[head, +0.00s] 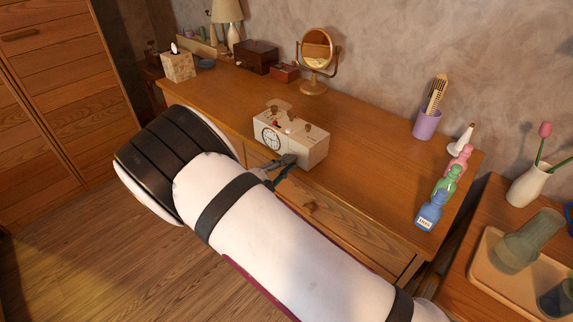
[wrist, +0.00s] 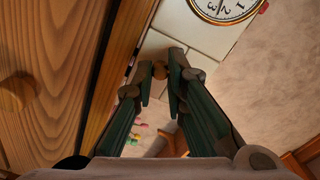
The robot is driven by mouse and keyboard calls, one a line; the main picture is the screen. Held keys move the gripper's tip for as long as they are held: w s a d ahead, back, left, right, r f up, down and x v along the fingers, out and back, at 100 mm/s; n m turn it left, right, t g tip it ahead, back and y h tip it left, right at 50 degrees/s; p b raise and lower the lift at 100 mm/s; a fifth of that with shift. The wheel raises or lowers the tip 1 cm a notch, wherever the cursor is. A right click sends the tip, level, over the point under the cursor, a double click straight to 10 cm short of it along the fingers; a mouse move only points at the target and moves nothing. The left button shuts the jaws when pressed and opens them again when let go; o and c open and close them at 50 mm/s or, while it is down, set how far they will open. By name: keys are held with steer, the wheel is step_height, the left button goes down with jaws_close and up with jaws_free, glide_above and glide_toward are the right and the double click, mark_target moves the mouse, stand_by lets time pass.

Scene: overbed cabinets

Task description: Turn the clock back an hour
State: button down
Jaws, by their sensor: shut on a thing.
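The clock (head: 314,153) is a cream box on the dresser top near its front edge, with a round white dial (head: 271,139) at the left of its front. Small brown and red knobs (head: 308,126) show on its top. My gripper (head: 284,163) is at the clock's front, right of the dial. In the wrist view the dial (wrist: 224,6) is partly cut off at the top. There my gripper's fingers (wrist: 160,82) are on either side of a small brown knob (wrist: 160,70) and shut on it. The head view hides this knob.
The wooden dresser (head: 370,130) has drawers with knobs below. A tissue box (head: 179,65), a round mirror (head: 316,50), a purple cup (head: 427,123) and coloured bottles (head: 447,182) stand around the clock. The dresser top right of the clock is clear.

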stand_by(0.3)
steer(key=c, duration=1.6)
jaws_free()
steer(key=shift+v, duration=4)
